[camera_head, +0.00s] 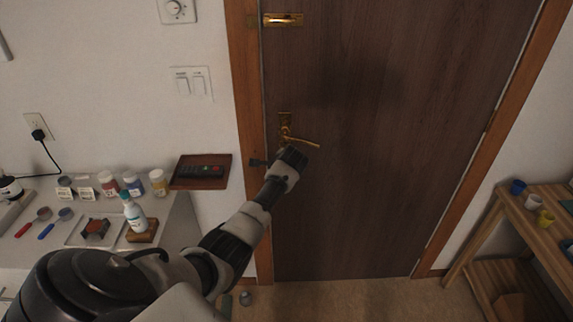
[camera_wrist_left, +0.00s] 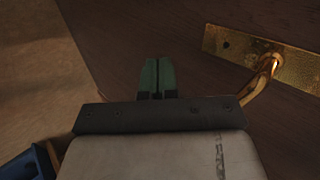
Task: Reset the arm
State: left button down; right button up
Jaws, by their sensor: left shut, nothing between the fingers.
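My left arm reaches up from the lower left in the head view. Its gripper (camera_head: 292,157) is in front of a brown wooden door (camera_head: 380,150), close to a brass lever handle (camera_head: 302,140). In the left wrist view the two green fingertips (camera_wrist_left: 157,76) are together with nothing between them. The handle's lever and plate (camera_wrist_left: 272,66) show to the right of the fingers there, apart from them. The handle's lever slopes down to the right in the head view. The door looks closed in its frame. My right gripper does not show.
A wall tray (camera_head: 201,172) holds a remote. A wooden shelf (camera_head: 500,235) with small cups stands at the right. The floor before the door is mostly clear.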

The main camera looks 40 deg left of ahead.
pick_arm(q)
jog(key=shift+v, duration=1.5)
